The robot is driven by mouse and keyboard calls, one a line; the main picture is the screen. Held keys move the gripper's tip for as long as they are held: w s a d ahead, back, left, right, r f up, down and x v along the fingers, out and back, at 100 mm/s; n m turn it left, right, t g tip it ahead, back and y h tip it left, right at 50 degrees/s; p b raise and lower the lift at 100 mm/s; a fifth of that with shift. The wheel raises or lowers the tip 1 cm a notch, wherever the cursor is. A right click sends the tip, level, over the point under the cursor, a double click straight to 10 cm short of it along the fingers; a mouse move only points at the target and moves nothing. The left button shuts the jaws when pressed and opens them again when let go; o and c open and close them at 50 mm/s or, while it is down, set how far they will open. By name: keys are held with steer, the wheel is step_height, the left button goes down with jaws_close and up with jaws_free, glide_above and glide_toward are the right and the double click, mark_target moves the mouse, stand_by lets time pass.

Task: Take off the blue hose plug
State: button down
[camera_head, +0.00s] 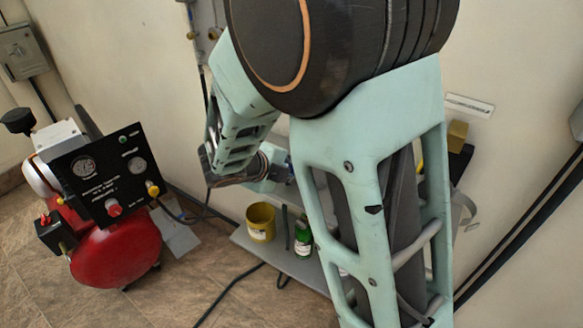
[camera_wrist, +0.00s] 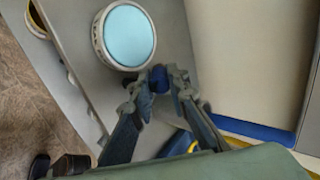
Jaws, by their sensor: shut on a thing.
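In the wrist view, my gripper (camera_wrist: 159,86) has its two fingertips closed on a small dark blue piece, the blue hose plug (camera_wrist: 158,75). The fingers cover its sides, so only its top and front show. I cannot tell whether it is still seated on a hose end. It is just below a round light blue disc (camera_wrist: 129,35) in a pale ring, over a grey surface. In the head view my arm blocks the plug and fingertips.
A grey shelf (camera_head: 248,244) holds a yellow cup (camera_head: 260,222) and a green bottle (camera_head: 303,240). A red compressor (camera_head: 115,255) with a black gauge panel (camera_head: 105,178) stands at left. Dark hoses cross the floor. A wall is behind my arm.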

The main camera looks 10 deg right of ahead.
steer(key=shift+f, duration=0.15)
steer(key=c, duration=1.8)
jaws_free()
steer(key=v, duration=1.2)
